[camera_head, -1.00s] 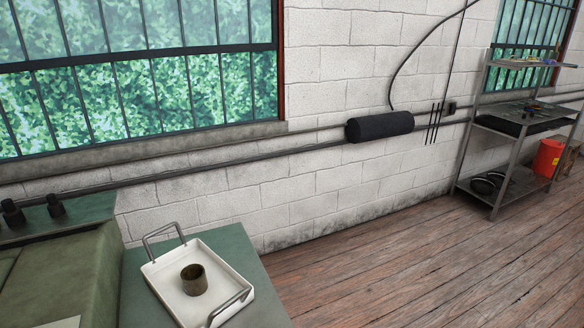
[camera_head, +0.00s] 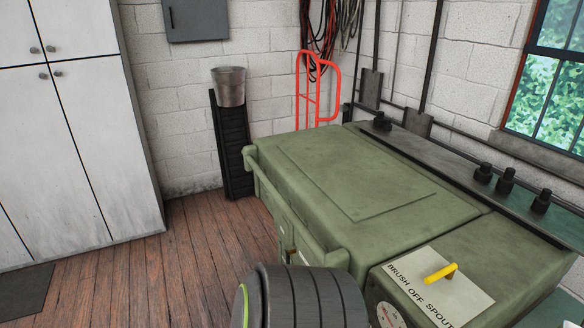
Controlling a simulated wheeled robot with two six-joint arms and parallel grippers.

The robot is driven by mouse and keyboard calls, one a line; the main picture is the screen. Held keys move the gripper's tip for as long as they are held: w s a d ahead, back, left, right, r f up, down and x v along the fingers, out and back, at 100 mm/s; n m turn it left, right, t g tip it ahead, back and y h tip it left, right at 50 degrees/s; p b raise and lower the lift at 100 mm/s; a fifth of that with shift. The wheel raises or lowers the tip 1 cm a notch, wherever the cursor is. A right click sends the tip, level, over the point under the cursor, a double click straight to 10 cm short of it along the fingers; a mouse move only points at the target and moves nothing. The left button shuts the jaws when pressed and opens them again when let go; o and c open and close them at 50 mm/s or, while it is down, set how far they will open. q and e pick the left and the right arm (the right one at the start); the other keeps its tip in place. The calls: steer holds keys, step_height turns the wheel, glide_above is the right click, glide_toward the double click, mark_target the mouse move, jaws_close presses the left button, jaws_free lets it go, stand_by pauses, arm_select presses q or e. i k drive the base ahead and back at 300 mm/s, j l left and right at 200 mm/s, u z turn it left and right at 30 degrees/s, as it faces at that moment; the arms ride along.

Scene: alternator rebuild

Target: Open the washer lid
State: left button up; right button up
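The green washer (camera_head: 445,270) stands in the middle and right of the head view. Its broad lid (camera_head: 345,175), with a raised rectangular panel, lies flat and closed on top. A green bar handle (camera_head: 285,208) runs along the lid's front left edge. A dark ribbed part of my own arm shows at the bottom centre, in front of the washer, and hides some of its front. Neither of my grippers is in view.
A yellow lever (camera_head: 440,273) sits on a "BRUSH OFF SPOUT" plate beside a gauge (camera_head: 390,315). Dark knobs (camera_head: 505,180) line the back ledge. A bucket (camera_head: 229,86), a red hand truck (camera_head: 318,85) and white cabinets (camera_head: 75,120) stand behind and left. The wooden floor (camera_head: 190,260) left of the washer is clear.

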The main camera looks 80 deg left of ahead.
mark_target(358, 208)
steer(key=u, duration=2.8)
